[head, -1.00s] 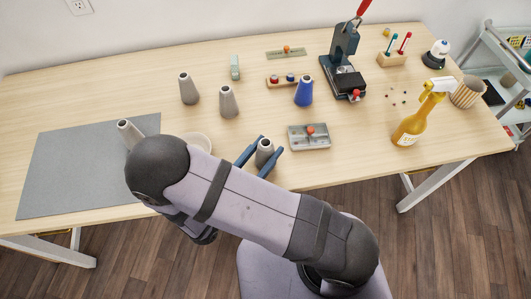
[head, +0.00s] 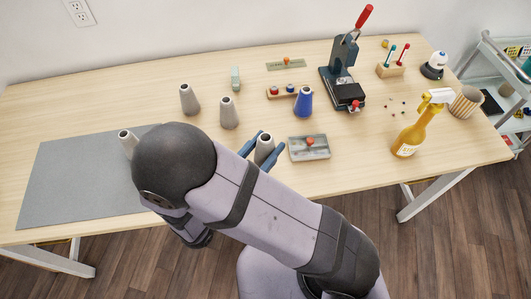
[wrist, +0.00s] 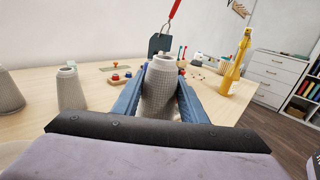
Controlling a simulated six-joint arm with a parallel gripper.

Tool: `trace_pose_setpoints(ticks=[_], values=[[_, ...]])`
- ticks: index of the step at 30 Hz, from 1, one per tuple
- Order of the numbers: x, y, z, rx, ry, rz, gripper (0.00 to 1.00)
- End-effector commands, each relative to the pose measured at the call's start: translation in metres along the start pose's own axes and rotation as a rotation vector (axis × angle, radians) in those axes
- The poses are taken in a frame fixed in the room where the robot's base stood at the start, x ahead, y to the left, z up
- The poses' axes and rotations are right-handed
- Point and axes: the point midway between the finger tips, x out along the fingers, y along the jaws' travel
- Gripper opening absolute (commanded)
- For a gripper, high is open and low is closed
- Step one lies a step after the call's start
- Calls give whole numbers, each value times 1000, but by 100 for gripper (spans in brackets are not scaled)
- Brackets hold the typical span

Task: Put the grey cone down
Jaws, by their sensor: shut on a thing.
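My gripper (head: 262,150) is shut on a grey cone (head: 264,145) near the table's front edge, left of a grey metal plate with a red knob. In the wrist view the cone (wrist: 159,88) stands upright between the two blue fingers. Its base is hidden, so I cannot tell whether it touches the table. Two other grey cones (head: 188,99) (head: 229,113) stand upright further back and left. Another grey cone (head: 129,141) stands at the grey mat, partly hidden by my arm. A blue cone (head: 303,102) stands behind the held one.
The metal plate (head: 310,148) is close on the right of my gripper. A yellow spray bottle (head: 412,132) and a black press (head: 341,75) stand further right and back. The grey mat (head: 70,185) covers the left end. Bare tabletop lies between the cones.

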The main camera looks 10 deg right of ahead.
Motion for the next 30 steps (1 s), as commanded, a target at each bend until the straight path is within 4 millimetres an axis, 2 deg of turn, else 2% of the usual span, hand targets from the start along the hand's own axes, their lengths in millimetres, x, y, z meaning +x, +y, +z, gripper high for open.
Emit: trace_pose_setpoints(ticks=[3,9,20,23,26,30], values=[[0,0,15,2,1,0,15],[0,0,28,0,0,0,15],[-2,5,27,0,0,12,15],[-6,17,20,0,0,42,15],[-15,38,10,1,0,95,15],[-38,82,-8,3,0,210,15]])
